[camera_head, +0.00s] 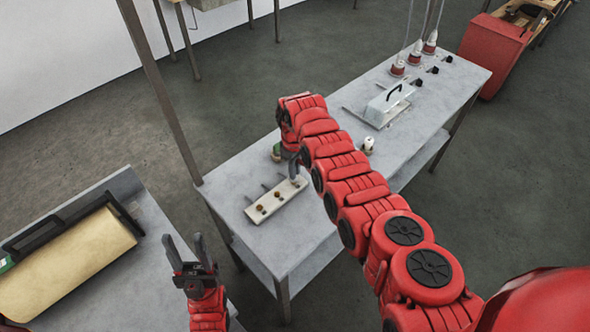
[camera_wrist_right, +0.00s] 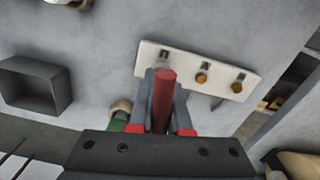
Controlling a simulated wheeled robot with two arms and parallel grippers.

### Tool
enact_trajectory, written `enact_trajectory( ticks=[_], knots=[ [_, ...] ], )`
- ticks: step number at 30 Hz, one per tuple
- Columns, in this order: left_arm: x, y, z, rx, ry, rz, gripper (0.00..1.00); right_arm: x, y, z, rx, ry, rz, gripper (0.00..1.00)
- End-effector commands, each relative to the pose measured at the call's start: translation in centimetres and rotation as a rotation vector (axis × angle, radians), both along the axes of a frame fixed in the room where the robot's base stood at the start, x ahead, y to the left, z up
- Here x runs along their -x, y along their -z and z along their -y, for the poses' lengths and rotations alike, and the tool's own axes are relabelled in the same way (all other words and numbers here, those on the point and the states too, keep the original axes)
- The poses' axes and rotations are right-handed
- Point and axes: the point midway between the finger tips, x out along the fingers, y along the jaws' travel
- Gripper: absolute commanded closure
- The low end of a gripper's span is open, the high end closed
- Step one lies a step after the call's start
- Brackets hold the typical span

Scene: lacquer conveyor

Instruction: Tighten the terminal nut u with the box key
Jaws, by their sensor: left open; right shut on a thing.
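A pale terminal board (camera_head: 268,212) lies on the grey bench. Its brass nuts show in the right wrist view, one in the middle (camera_wrist_right: 202,78) and one at the right (camera_wrist_right: 238,87). A greyer terminal (camera_wrist_right: 164,56) is at the board's left end. My right gripper (camera_wrist_right: 164,110) is shut on the red-handled box key (camera_wrist_right: 163,98), beside the board's left end. Whether the key's socket sits on a terminal is hidden. I cannot tell which nut is u. My left gripper (camera_head: 190,255) is open and empty, left of the bench.
A clear cover with a black handle (camera_head: 388,106) and several red-and-white insulators (camera_head: 414,57) stand farther along the bench (camera_head: 235,172). A beige roll (camera_head: 70,262) lies on the left table. A grey open box (camera_wrist_right: 37,85) is left of the board in the wrist view.

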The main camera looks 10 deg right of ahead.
Motion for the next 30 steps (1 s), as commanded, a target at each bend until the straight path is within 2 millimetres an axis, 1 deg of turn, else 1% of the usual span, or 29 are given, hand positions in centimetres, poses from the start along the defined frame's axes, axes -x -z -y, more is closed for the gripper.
enact_trajectory(
  ticks=[13, 30],
  knots=[
    [0.0, 0.3, 0.0, 0.000, 0.000, 0.000, 0.50, 0.0, 0.1, 0.0, 0.000, 0.000, 0.000, 1.00],
    [0.0, 1.5, 0.0, 0.000, 0.000, 0.000, 0.50, 0.0, 1.6, 0.0, 0.000, 0.000, 0.001, 1.00]
  ],
)
